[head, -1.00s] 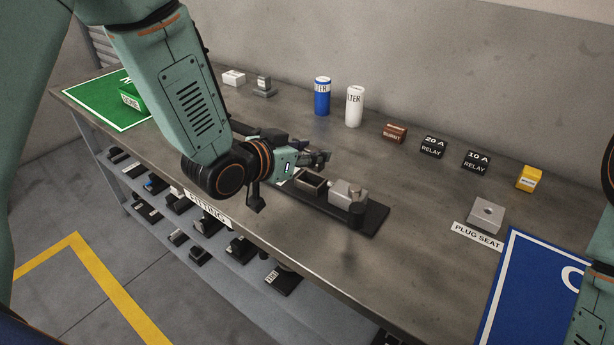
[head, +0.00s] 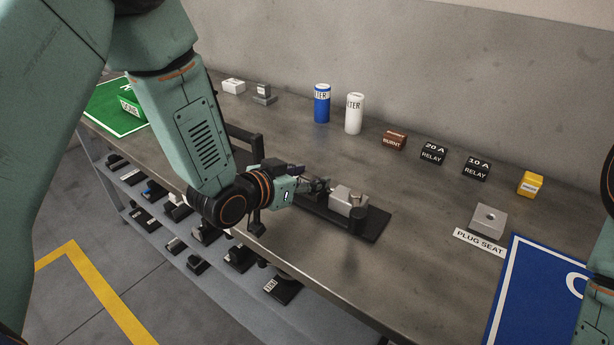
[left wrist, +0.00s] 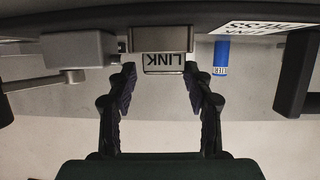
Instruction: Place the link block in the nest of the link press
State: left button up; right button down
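The link block (left wrist: 163,63) shows in the left wrist view, upside down, with its LINK label facing me. It sits at the brownish nest (left wrist: 160,38) of the link press; how deep it is seated I cannot tell. My left gripper (left wrist: 160,70) has its fingers apart on either side of the block, with a narrow gap at the left finger. In the head view the left gripper (head: 322,186) is over the press's dark base (head: 376,228) and hides block and nest. A grey press part (head: 348,200) stands just right of it. My right gripper is out of view.
Blue (head: 322,103) and white (head: 354,114) filters, a brown burnt part (head: 394,140), two black relays (head: 433,153) and a yellow block (head: 530,184) line the bench's back. A plug seat (head: 488,219) and blue mat (head: 530,290) are at right. Bench front right of the press is clear.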

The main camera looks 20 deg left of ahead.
pick_arm(q)
jog(key=shift+s+a, duration=0.1)
jog(key=shift+a, duration=0.15)
jog(key=p+v, duration=0.2)
jog(key=v, duration=0.6)
jog(key=shift+r, duration=0.1)
jog(key=shift+p+v, duration=0.8)
jog(key=shift+v, duration=0.95)
